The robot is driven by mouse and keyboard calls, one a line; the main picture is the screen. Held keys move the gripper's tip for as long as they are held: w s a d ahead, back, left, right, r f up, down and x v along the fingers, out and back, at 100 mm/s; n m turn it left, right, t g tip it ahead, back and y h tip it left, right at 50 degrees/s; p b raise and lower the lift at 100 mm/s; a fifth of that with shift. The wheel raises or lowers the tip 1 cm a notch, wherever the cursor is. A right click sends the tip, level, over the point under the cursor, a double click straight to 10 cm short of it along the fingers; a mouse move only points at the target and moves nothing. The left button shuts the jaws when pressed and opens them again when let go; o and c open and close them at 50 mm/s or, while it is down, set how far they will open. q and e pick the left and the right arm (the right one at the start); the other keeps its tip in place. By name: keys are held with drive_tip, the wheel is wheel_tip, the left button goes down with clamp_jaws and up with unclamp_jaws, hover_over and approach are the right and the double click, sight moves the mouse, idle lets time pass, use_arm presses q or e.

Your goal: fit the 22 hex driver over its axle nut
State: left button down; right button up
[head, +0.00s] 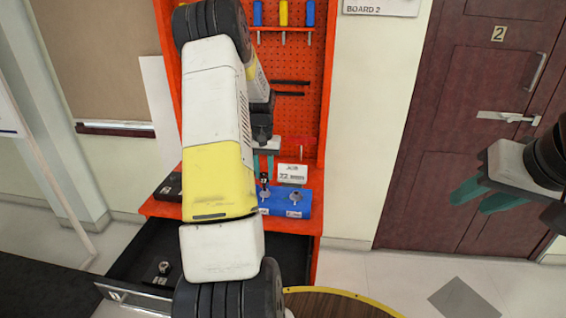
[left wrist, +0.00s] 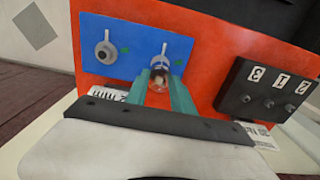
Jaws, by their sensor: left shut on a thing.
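My left gripper (head: 264,168) is shut on the hex driver (head: 264,181), a small metal piece between its teal fingertips. In the left wrist view the driver (left wrist: 160,82) shows between the fingers (left wrist: 163,92), in line with the right-hand axle nut (left wrist: 164,60) on the blue block (left wrist: 123,68). I cannot tell whether the driver touches or covers that nut. The other axle nut (left wrist: 105,52), grey with a round flange, stands free to the left. The blue block also shows in the head view (head: 278,207). My right gripper (head: 482,198) is open and empty, far right.
A black rack with numbered holders (left wrist: 268,92) sits beside the block. Below, an open drawer (head: 130,262) holds a small metal piece (head: 164,267). Tools hang on the orange pegboard (head: 297,108).

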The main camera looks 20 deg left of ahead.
sight(264, 179)
use_arm(q)
drive_tip(key=shift+f, duration=1.4)
drive_tip(key=shift+f, duration=0.25)
drive_tip(key=c, duration=1)
unclamp_jaws()
